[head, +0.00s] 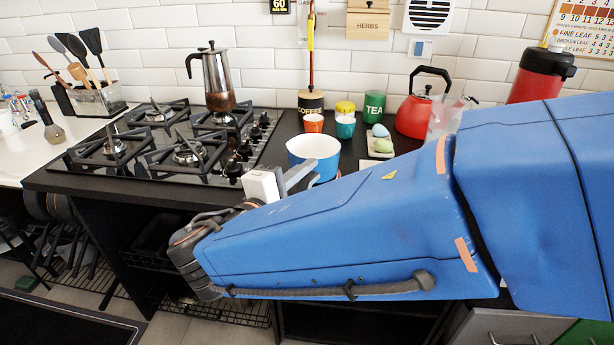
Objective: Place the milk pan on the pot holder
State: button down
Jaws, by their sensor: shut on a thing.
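The milk pan (313,148) is blue outside and white inside. It is upright, over the dark counter right of the hob; I cannot tell whether its base touches the counter. My gripper (298,178), with grey fingers, is at the pan's near side, shut on the pan. The handle and the exact grip are hidden by my gripper and arm. A pale flat piece (368,163) lies just right of the pan, partly behind my blue arm; it may be the pot holder, but too little shows to be sure.
The black gas hob (170,145) carries a moka pot (214,80). Egg-shaped things (381,140) on a small board, a green tea tin (374,107) and a red kettle (418,110) crowd the right.

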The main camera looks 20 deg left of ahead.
jog(key=shift+f, duration=0.4)
jog(key=c, duration=1.7)
grip_release()
jog(key=s, duration=0.4)
jog(key=s+a, duration=0.1)
jog(key=s, duration=0.3)
jog(key=s+a+r, duration=0.1)
jog(key=s, duration=0.2)
jog(key=shift+s, duration=0.4)
jog(key=shift+s, duration=0.1)
